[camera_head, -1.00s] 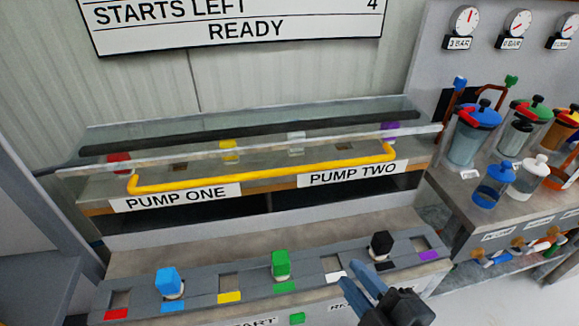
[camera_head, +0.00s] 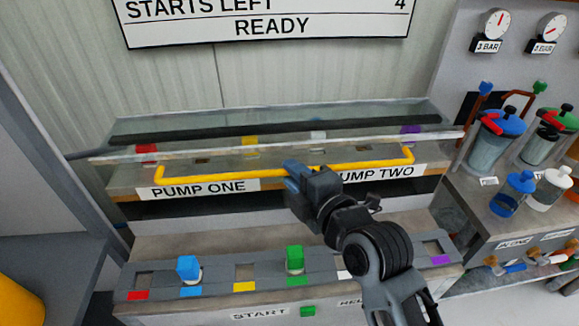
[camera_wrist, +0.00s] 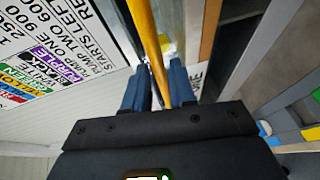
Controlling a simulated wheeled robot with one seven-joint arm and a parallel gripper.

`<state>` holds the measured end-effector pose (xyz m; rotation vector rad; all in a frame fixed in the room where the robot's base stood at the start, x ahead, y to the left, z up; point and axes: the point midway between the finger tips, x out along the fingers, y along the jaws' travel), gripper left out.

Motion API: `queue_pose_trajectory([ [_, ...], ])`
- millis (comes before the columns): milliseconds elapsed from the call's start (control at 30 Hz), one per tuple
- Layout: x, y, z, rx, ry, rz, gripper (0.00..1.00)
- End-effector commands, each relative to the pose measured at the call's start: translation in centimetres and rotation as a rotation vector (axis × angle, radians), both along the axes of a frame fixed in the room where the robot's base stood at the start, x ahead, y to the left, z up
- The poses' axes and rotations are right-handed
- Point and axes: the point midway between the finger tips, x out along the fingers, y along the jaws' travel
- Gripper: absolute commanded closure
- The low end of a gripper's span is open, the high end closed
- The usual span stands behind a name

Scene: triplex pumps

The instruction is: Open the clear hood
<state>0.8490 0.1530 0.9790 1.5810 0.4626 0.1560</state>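The clear hood (camera_head: 220,153) is down over the pump bench, with a yellow handle bar (camera_head: 225,176) along its front. My gripper (camera_head: 292,168) is at the middle of this bar, its fingers pointing toward the hood. In the wrist view, the yellow bar (camera_wrist: 146,30) runs between the two blue-grey fingers of my gripper (camera_wrist: 158,75). Slim gaps show beside the bar, so the fingers look open around it. Red, yellow, white and purple markers show through the hood. My arm hides part of the PUMP TWO label (camera_head: 385,174).
A front rail (camera_head: 215,277) holds a blue block (camera_head: 188,268) and a green block (camera_head: 295,260); my arm covers its right part. Clear lidded jars (camera_head: 495,140) stand on the right bench. A sign (camera_head: 270,22) hangs on the wall above the hood.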

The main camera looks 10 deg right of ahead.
Motion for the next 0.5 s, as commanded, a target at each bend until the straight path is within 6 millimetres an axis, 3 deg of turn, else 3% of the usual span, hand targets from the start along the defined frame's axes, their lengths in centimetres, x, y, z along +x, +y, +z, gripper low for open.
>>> queue_pose_trajectory([
  [200,1.8,0.8,-0.3,0.000,-0.001,0.000,0.75],
  [500,2.0,0.8,-0.4,0.001,0.000,-0.001,0.75],
])
